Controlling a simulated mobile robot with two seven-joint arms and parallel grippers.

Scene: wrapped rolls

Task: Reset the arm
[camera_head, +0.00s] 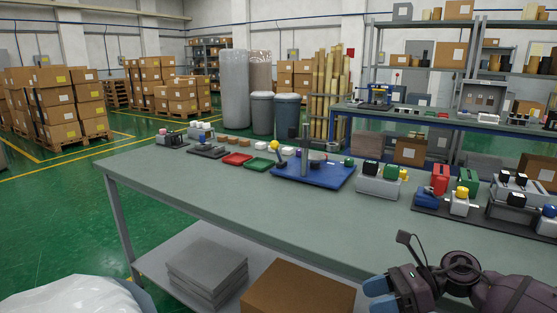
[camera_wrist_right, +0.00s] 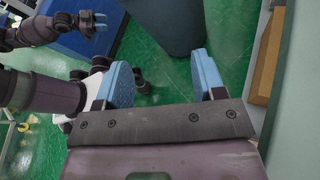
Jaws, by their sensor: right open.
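My right gripper (camera_head: 378,292) is at the bottom right of the head view, near the front edge of the grey-green worktable (camera_head: 240,200). In the right wrist view, the right gripper (camera_wrist_right: 163,80) is open, with its two blue fingers wide apart and nothing between them. Green floor shows beyond the gap. My left gripper (camera_wrist_right: 92,20) shows at the top left of the right wrist view, with blue fingertips; whether it is open is unclear. The left gripper does not show in the head view.
A blue fixture (camera_head: 315,174), a red tray (camera_head: 237,159), a green tray (camera_head: 259,164) and several small devices line the table's far side. A cardboard box (camera_head: 298,290) and grey stack (camera_head: 207,270) sit on the lower shelf. The table's near surface is clear.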

